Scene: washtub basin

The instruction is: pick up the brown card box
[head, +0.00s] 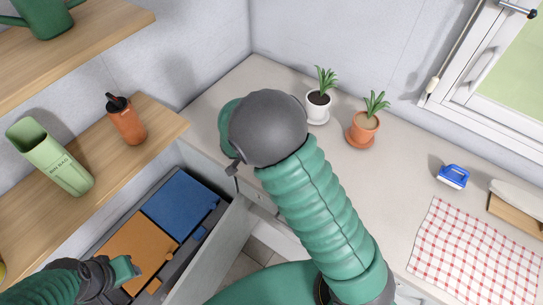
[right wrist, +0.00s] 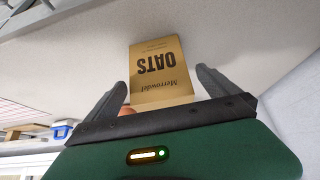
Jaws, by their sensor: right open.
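The brown card box (right wrist: 160,62) shows in the right wrist view, with "OATS" printed upside down on its face. It stands between and beyond the two fingers of my right gripper (right wrist: 162,80), which is open, with a gap on either side of the box. In the head view the box is hidden behind my right arm, whose round grey wrist covers the back corner of the counter. My left gripper (head: 124,269) is low at the left over the drawer; its finger gap is not clear.
An open drawer (head: 222,250) holds blue and orange boxes.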

